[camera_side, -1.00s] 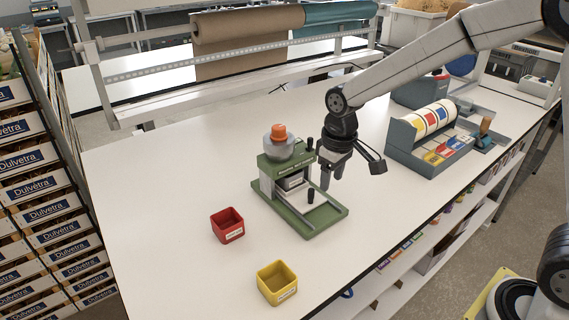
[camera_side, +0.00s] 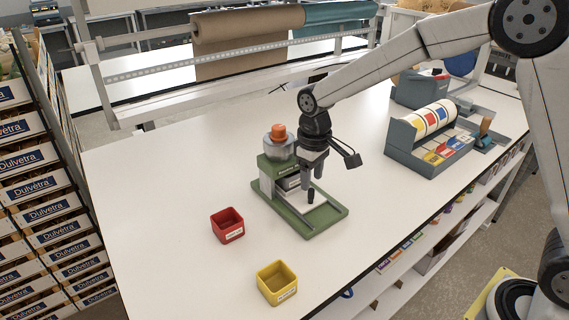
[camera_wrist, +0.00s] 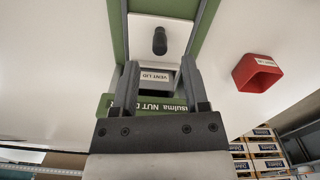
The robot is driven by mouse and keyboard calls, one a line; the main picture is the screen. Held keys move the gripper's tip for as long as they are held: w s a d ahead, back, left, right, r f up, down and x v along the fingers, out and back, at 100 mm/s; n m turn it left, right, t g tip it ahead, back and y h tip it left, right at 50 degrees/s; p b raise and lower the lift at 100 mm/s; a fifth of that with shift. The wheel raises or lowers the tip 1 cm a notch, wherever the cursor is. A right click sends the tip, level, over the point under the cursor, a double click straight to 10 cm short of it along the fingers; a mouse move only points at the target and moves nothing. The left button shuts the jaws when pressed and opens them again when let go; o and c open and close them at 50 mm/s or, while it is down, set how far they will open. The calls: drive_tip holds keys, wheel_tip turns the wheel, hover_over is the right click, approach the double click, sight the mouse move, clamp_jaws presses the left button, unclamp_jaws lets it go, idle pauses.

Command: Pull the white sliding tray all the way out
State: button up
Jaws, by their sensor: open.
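The green dispenser (camera_side: 273,172) stands on the white table, with a clear hopper and an orange cap (camera_side: 278,131) on top. In the wrist view, the white sliding tray (camera_wrist: 141,36) lies between the green base's rails, with an upright black knob (camera_wrist: 160,42) on it. The knob (camera_side: 310,195) also shows in the side view, at the dispenser's front. My gripper (camera_side: 314,173) is open and empty above the tray, pointing down, with its fingers above and near the knob. In the wrist view, the gripper (camera_wrist: 159,68) has its fingers either side of a grey part labelled VENT LID (camera_wrist: 156,76).
A red bin (camera_side: 228,226) and a yellow bin (camera_side: 277,283) stand left of and in front of the dispenser. A grey label-roll stand (camera_side: 428,140) is at the right. The table around the dispenser's front is clear.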

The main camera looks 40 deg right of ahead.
sight(311, 189)
drive_tip(key=shift+f, duration=2.6)
clamp_jaws()
